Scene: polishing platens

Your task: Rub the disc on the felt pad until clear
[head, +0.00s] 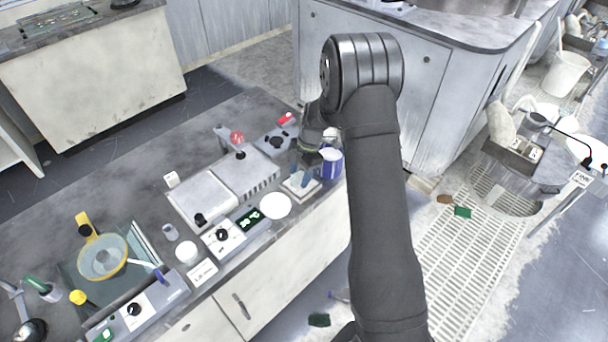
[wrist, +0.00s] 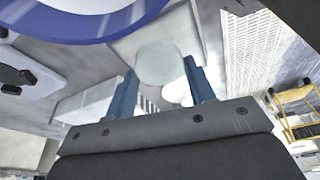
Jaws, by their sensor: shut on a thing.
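My gripper (head: 305,180) points down at the right end of the bench, with blue fingers. In the wrist view, my gripper (wrist: 161,85) has a pale, cloudy, round disc (wrist: 160,62) between its fingertips. The disc is too small to make out in the head view. A pale square pad (head: 313,190), which looks like the felt pad, lies on the bench right under the fingertips. I cannot tell whether the disc touches it. The disc's underside is hidden.
A blue container (head: 331,166) stands close to the right of my gripper. A white round dish (head: 275,206) lies in front left of the pad. A grey box-shaped machine (head: 222,188) is to the left. A yellow-rimmed bowl (head: 102,258) sits farther left.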

